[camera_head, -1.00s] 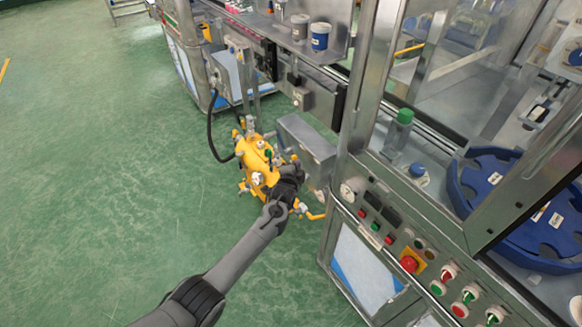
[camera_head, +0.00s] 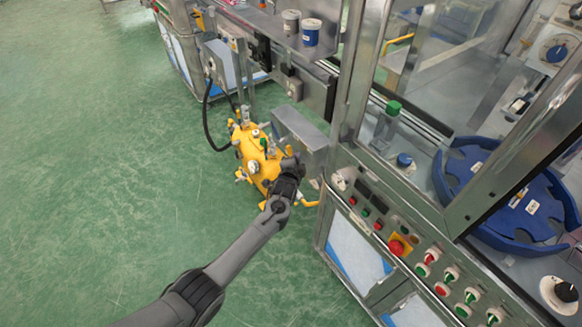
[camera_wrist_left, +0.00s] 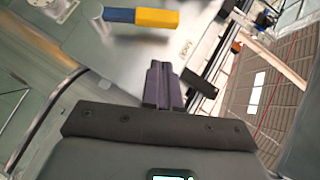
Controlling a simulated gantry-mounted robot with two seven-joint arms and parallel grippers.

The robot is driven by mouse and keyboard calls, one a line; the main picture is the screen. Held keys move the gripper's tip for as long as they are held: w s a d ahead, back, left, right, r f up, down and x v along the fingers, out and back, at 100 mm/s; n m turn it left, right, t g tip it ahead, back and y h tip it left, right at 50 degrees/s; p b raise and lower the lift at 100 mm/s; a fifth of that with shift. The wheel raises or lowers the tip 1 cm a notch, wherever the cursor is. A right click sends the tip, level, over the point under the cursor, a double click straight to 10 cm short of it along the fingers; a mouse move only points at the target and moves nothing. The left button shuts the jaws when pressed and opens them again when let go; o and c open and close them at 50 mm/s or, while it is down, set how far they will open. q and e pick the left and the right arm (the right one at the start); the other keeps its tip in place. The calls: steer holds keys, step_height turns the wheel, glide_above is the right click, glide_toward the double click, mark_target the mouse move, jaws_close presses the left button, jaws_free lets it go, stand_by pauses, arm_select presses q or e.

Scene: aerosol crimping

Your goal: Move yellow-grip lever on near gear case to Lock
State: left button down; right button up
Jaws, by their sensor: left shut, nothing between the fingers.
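My left gripper (camera_head: 294,162) is in front of the lower part of a grey box (camera_head: 303,128), beside a yellow machine (camera_head: 258,163). In the left wrist view, its two dark fingers (camera_wrist_left: 165,84) are together and empty. A lever with a yellow grip (camera_wrist_left: 157,18) and a blue part shows beyond the fingertips, up and to the left, against a pale grey surface. The fingers appear apart from it. A small label (camera_wrist_left: 187,49) is on that surface. The lever's pivot and any Lock marking cannot be made out. My right gripper is out of view.
A steel cabinet with a control panel (camera_head: 400,245) stands to the right of my arm. A black hose (camera_head: 206,115) loops down to the yellow machine. A blue ring-shaped tray (camera_head: 500,190) is inside the enclosure. The green floor (camera_head: 90,180) at left is open.

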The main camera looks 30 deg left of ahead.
arm_select(q)
steer(key=p+v, duration=0.2)
steer(key=v, duration=0.7)
steer(key=shift+a+r+p, duration=0.2)
steer(key=shift+a+p, duration=0.15)
steer(key=shift+p, duration=0.05)
steer(key=shift+s, duration=0.15)
